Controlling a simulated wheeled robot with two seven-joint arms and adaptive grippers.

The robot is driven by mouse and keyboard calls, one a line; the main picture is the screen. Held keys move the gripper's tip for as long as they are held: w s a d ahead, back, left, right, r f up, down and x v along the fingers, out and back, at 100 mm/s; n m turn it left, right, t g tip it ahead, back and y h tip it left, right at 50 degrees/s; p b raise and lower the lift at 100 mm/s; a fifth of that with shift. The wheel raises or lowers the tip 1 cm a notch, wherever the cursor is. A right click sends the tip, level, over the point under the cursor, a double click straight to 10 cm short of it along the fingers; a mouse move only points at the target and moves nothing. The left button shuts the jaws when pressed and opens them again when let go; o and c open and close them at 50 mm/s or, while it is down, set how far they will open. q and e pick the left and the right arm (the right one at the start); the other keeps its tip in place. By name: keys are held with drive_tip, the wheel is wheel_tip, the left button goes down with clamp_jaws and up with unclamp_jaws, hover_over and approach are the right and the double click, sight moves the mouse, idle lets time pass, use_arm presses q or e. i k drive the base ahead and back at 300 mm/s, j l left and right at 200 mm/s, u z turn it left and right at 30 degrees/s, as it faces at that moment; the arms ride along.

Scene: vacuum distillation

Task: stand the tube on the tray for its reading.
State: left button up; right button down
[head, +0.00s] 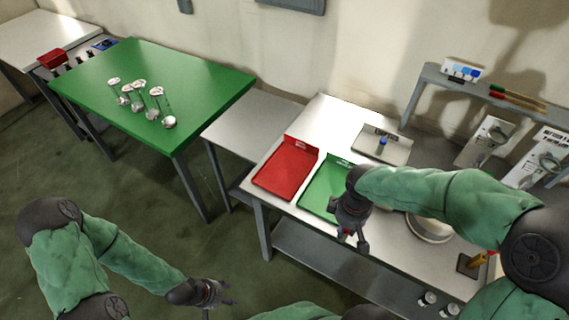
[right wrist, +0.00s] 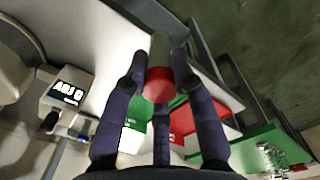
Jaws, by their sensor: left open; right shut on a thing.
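The tube (right wrist: 160,50), with a red cap (right wrist: 157,86), is held between the fingers of my right gripper (right wrist: 160,72) in the right wrist view. In the head view my right gripper (head: 352,238) hangs over the front edge of the white table, just in front of the green tray (head: 322,193); the tube is mostly hidden there. A red tray (head: 287,169) lies left of the green one. A pale grey tray (head: 372,149) with a blue-topped item (head: 383,142) lies behind. My left gripper (head: 222,294) is open and empty, low above the floor.
A device with a lit display (right wrist: 68,95) shows in the right wrist view. A round grey item (head: 430,229) stands right of my right gripper, partly behind my arm. A green table (head: 200,80) bears several glass flasks (head: 155,93). A raised shelf (head: 440,78) stands at the back right.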

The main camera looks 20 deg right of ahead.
sight(286, 170)
drive_tip(key=i, duration=0.9)
